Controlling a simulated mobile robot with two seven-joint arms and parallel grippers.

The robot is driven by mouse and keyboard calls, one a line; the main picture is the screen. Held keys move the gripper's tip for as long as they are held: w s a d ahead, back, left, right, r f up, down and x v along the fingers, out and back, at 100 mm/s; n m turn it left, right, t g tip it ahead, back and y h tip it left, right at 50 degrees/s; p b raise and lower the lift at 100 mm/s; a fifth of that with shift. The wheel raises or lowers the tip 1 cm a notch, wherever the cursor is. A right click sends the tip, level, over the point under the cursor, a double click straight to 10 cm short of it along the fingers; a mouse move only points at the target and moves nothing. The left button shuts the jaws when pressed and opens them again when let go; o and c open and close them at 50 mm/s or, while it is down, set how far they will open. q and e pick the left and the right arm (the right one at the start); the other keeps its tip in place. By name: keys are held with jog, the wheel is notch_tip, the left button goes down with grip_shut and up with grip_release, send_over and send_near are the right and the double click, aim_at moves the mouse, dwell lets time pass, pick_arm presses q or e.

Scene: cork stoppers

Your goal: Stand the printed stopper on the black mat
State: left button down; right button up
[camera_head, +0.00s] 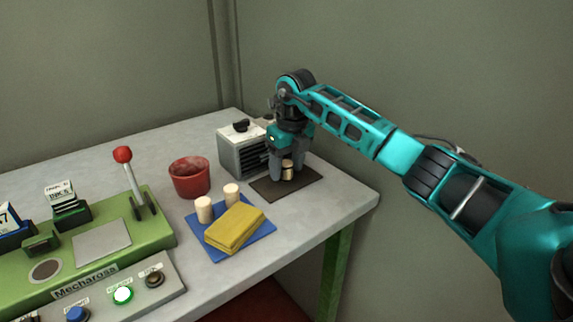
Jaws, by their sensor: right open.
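The black mat (305,184) lies at the right end of the grey table. A cork stopper (288,171) with a dark band stands on the mat, between the fingers of my right gripper (287,174). The gripper is open and points down around it, partly hiding it; I cannot make out a print clearly. Two plain pale stoppers (204,209) (232,194) stand upright on a blue mat (258,230), nearer the front. My left gripper is not in view.
A folded yellow cloth (234,228) lies on the blue mat. A red pot (189,178) and a grey slatted box (239,157) stand behind. A green machine (100,240) with a red-knobbed lever (123,155) fills the left side. The table's right edge is close to the black mat.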

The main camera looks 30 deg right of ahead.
pick_arm(q)
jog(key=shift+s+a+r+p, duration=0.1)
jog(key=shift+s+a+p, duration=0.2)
jog(key=shift+p, duration=0.35)
pick_arm(e)
notch_tip(320, 180, up, 12)
jog(key=s, duration=0.1)
jog(key=shift+s, duration=0.4)
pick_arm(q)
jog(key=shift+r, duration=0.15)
